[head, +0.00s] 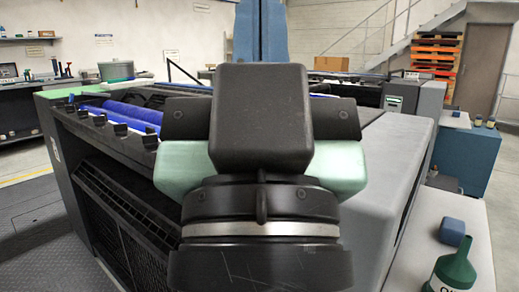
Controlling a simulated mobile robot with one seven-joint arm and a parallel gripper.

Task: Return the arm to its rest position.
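My gripper (262,118) fills the middle of the head view, seen from behind. It is a dark block with dark side pieces and pale green shells, above a black wrist with a silver ring. Its fingertips are hidden behind the block, so I cannot tell whether it is open, shut or holding anything.
A large press (110,185) with blue rollers (128,113) lies just beyond my arm. Its grey cover (385,165) is on the right. A white-topped surface (425,222) at lower right bears a green funnel-topped bottle (452,268) and a blue block (452,231). Floor shows at far left.

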